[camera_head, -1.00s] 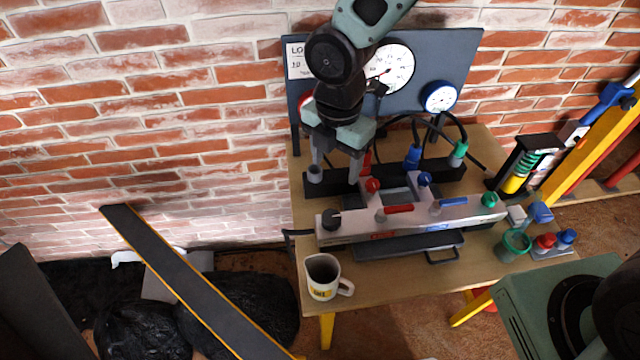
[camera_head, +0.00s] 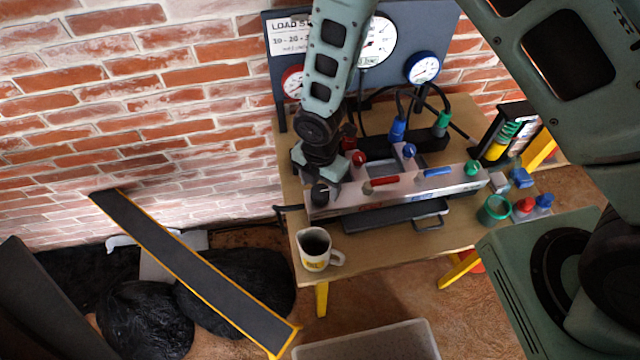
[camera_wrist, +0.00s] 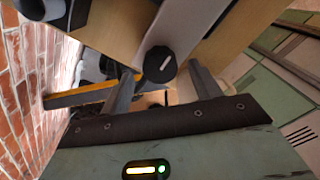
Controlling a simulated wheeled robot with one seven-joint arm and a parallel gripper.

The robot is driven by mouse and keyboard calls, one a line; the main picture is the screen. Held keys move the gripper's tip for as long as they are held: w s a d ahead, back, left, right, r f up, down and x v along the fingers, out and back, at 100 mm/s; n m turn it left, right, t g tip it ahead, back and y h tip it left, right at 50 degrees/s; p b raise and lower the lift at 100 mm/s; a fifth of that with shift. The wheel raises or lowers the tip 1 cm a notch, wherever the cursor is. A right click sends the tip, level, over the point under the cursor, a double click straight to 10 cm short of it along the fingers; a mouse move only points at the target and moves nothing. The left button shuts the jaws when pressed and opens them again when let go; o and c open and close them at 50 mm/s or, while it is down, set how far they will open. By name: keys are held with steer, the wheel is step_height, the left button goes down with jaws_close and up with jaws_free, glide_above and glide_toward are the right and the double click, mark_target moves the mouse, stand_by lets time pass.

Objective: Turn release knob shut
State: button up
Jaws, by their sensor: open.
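A black round knob (camera_head: 319,195), likely the release knob, sits at the left end of the grey manifold block (camera_head: 400,190). In the wrist view the knob (camera_wrist: 158,66) shows a short, slanted white line on its face. My gripper (camera_head: 318,180) is right at the knob in the head view, with its fingers largely hidden. In the wrist view my gripper (camera_wrist: 162,70) is open, with the knob appearing between the two fingertips and gaps on both sides. I see no contact, and the depth between tips and knob is hard to judge.
The block carries red (camera_head: 358,158), blue (camera_head: 409,150) and green (camera_head: 472,168) knobs close by. A mug (camera_head: 318,252) stands at the table's front left. Behind stands a gauge panel (camera_head: 275,75) with hoses in front. A green cup (camera_head: 495,209) is at the right.

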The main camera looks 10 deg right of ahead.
steer(key=shift+f, duration=0.9)
steer(key=c, duration=1)
